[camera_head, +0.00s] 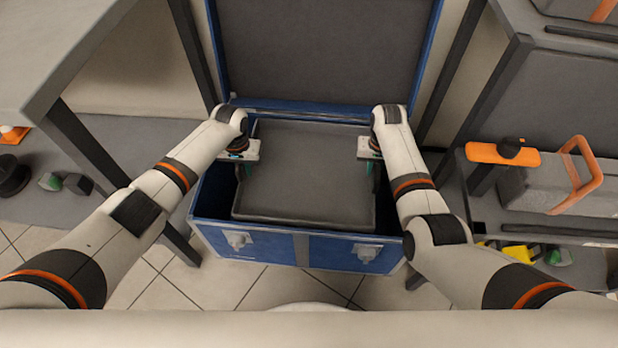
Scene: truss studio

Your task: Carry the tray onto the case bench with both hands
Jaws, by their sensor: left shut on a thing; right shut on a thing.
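A dark grey rectangular tray (305,180) is in the middle of the head view, level and empty. It is over or inside the opening of a blue case (270,245) with an open lid (320,50); I cannot tell how deep it sits. My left gripper (243,168) is shut on the tray's left side. My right gripper (370,165) is shut on the tray's right side. The fingertips are mostly hidden under the wrists. I cannot tell which surface is the case bench.
A grey table (60,40) stands at the upper left. At the right, a shelf unit holds a grey box with an orange handle (578,175) and an orange item (490,153). Small items, one yellow (517,254), lie below. Tiled floor (210,285) is clear in front of the case.

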